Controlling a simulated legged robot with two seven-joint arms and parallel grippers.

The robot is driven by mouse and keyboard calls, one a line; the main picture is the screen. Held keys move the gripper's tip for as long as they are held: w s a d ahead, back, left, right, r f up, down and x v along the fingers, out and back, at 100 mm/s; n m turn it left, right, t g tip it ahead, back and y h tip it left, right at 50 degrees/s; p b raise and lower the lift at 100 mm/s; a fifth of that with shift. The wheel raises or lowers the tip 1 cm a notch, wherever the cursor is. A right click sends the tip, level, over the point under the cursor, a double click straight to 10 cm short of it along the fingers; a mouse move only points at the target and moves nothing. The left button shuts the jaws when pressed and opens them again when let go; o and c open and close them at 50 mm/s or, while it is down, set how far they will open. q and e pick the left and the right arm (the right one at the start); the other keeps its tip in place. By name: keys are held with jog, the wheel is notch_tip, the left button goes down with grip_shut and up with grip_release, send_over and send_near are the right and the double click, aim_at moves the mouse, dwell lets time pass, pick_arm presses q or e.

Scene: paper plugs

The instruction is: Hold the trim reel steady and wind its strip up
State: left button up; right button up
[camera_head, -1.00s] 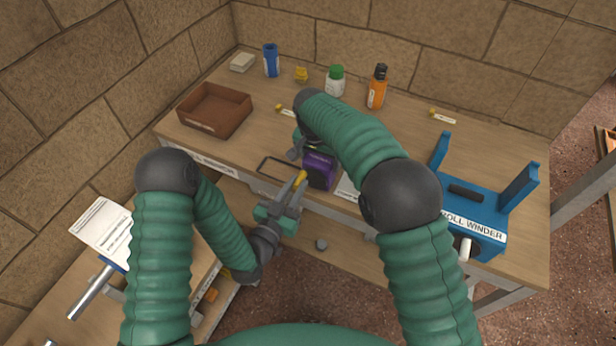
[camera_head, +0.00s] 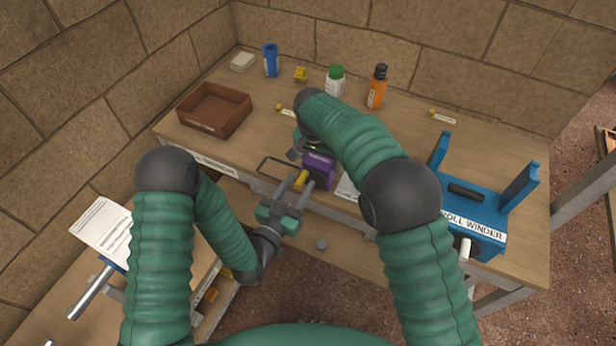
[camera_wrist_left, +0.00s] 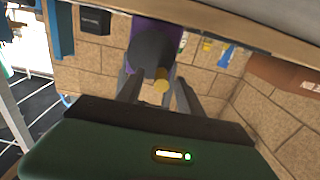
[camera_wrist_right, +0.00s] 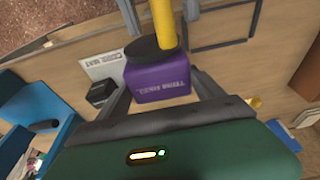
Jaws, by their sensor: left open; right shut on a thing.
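The purple trim reel (camera_head: 318,166) is at the front edge of the workbench, with a dark round hub and a yellow crank handle (camera_head: 301,178) facing me. My right gripper is shut on the reel's body, one finger on each side, in the right wrist view (camera_wrist_right: 160,88); my right arm partly hides it in the head view. My left gripper (camera_head: 295,184) is open in front of the bench, its fingers on either side of the yellow handle with gaps, as the left wrist view (camera_wrist_left: 160,92) shows. I cannot make out the strip.
A brown tray (camera_head: 214,110) stands at the left of the bench (camera_head: 400,130). A blue roll winder (camera_head: 468,212) stands at the right. A blue cup (camera_head: 271,60), a green-capped bottle (camera_head: 335,80) and an orange bottle (camera_head: 377,88) stand at the back.

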aim_at(298, 186)
pick_arm(q)
jog(key=shift+s, duration=0.1)
dwell(0.3)
jog(key=shift+v, duration=2.2)
jog(key=v, duration=0.4)
